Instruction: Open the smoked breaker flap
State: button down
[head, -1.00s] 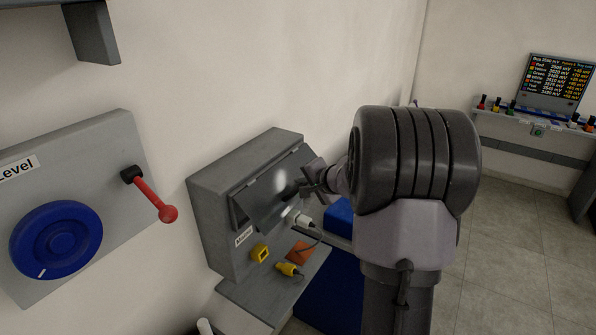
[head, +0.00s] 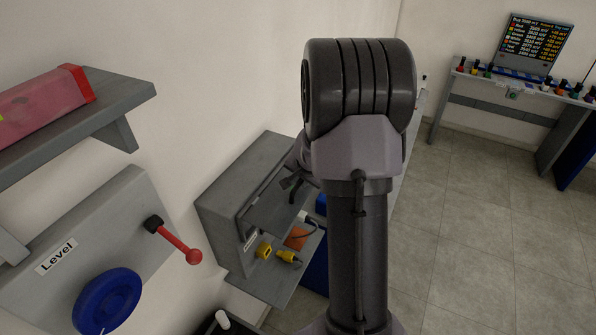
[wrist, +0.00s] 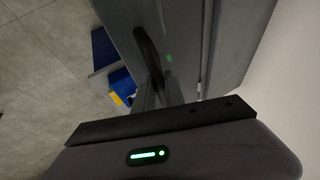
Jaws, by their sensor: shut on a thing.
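The grey breaker box (head: 232,212) is on the wall, left of my arm in the head view. Its dark smoked flap (head: 272,216) is tilted outward from the box front, partly hidden behind my arm. My gripper (head: 291,184) is at the flap's outer side. In the wrist view a dark curved handle (wrist: 147,48) runs down to my gripper's fingers (wrist: 160,95), which are shut on it. The exact grip is dark and hard to see.
Below the box a grey shelf (head: 262,286) holds yellow plugs (head: 287,257) and an orange piece (head: 297,238). A panel with a red lever (head: 180,245) and blue dial (head: 107,300) is at left. A grey wall shelf (head: 125,92) is above. Open floor (head: 475,230) lies right.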

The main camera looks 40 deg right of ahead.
jog(key=shift+w+r+p, duration=0.1)
jog(key=shift+r+p, duration=0.1)
jog(key=shift+p, duration=0.1)
jog(key=shift+a, duration=0.1)
jog(key=c, duration=1.4)
grip_release()
jog(key=shift+w+a, duration=0.1)
jog(key=shift+w, duration=0.05)
jog(key=shift+r, duration=0.1)
jog(key=p+v, duration=0.6)
jog(key=v, duration=1.1)
